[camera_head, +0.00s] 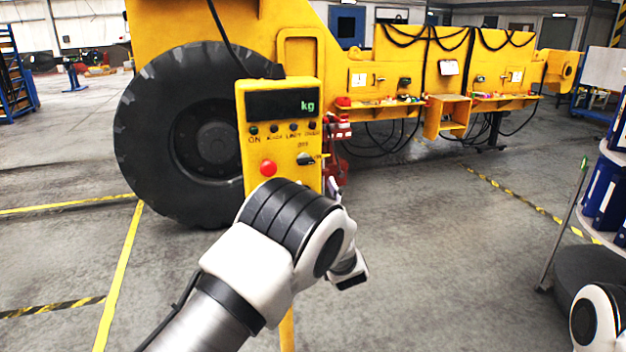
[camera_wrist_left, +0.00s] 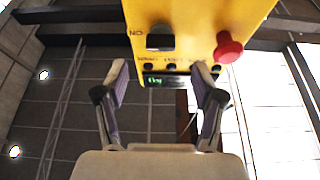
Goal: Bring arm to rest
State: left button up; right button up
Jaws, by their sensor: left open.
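My left arm (camera_head: 285,240) comes in from the lower left, bent at the wrist in front of a yellow weighing-indicator box (camera_head: 283,140). The box has a dark display reading "kg", several small knobs, a red button (camera_head: 268,168) and a black switch (camera_head: 306,159). My left gripper (camera_head: 335,190) is mostly hidden behind its wrist. In the left wrist view, my left gripper (camera_wrist_left: 160,78) is open and empty, its two fingers apart below the yellow box (camera_wrist_left: 190,20). The red button (camera_wrist_left: 228,47) and black switch (camera_wrist_left: 160,38) show there too. Part of my right arm (camera_head: 597,318) shows at lower right; its gripper is out of view.
A large black tyre (camera_head: 150,130) on a yellow machine stands behind the box. A yellow chassis (camera_head: 430,75) with hanging cables extends right. A rack with blue binders (camera_head: 605,185) stands at the right edge. Grey floor with yellow lines is clear at left.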

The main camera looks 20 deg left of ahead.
pick_arm(q)
jog(key=shift+w+a, duration=0.1)
jog(key=s+a+f+m+g+h+b, duration=0.15)
jog(key=s+a+f, duration=0.3)
jog(key=f, duration=0.75)
jog(key=s+a+f+m+g+h, duration=0.25)
jog(key=s+f, duration=0.35)
jog(key=f, duration=0.5)
jog(key=s+a+f+m+g+h+b, duration=0.1)
jog(key=s+a+f+g+h, duration=0.3)
jog(key=f, duration=0.8)
jog(key=s+d+f+g+h, duration=0.1)
jog(key=s+f+g, duration=0.1)
jog(key=s+f, duration=0.35)
jog(key=s+f+m+g+b, duration=0.1)
jog(key=s+f, duration=0.1)
jog(key=s, duration=0.6)
jog(key=s+d+f+g+h, duration=0.1)
jog(key=s+f+g, duration=0.15)
jog(key=s, duration=0.45)
jog(key=s+d+g+h, duration=0.1)
jog(key=s+d+g, duration=0.1)
jog(key=s, duration=0.5)
jog(key=s+d+g+h, duration=0.1)
jog(key=s+d+g, duration=0.1)
jog(key=s, duration=0.6)
jog(key=shift+s+f+g+h, duration=0.25)
jog(key=shift+g+h, duration=0.15)
jog(key=shift+g, duration=0.25)
